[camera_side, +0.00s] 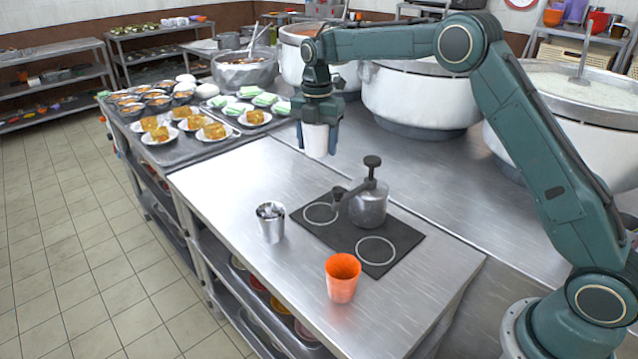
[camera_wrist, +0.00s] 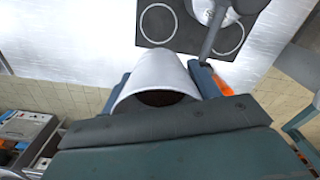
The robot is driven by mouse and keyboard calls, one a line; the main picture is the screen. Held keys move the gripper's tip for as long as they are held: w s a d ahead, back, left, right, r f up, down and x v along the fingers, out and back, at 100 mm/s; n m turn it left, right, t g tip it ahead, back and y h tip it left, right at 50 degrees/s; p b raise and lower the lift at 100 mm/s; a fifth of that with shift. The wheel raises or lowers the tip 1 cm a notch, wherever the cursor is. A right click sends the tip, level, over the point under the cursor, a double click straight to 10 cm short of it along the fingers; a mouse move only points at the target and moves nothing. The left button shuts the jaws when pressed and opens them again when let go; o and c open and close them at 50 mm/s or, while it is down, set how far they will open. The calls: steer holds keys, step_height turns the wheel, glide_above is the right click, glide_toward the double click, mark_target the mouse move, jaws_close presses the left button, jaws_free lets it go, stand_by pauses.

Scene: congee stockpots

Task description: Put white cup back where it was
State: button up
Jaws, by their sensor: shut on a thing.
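The white cup (camera_side: 316,140) is held upright between the fingers of my gripper (camera_side: 318,138), in the air above the far part of the steel counter. In the wrist view the white cup (camera_wrist: 162,82) sits between the two blue-green fingers of my gripper (camera_wrist: 165,85), and its inside looks dark. A black mat (camera_side: 400,243) with white ring outlines lies on the counter, nearer the camera than the cup. The rings near the pump pot (camera_side: 369,205) are empty. The mat also shows at the top of the wrist view (camera_wrist: 157,43).
An orange cup (camera_side: 342,278) stands beside the mat near the counter's front. A metal cup (camera_side: 270,222) stands left of the mat. Large stockpots (camera_side: 420,98) line the back; plates of food (camera_side: 215,131) are at left.

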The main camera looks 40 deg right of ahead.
steer(key=s+a, duration=0.8)
steer(key=a, duration=0.5)
glide_above(299, 265)
step_height(299, 265, down, 16)
steer(key=shift+f, duration=0.15)
steer(key=shift+f, duration=0.1)
steer(key=shift+f, duration=2)
steer(key=shift+f, duration=0.1)
steer(key=o, duration=1.1)
steer(key=shift+c, duration=0.2)
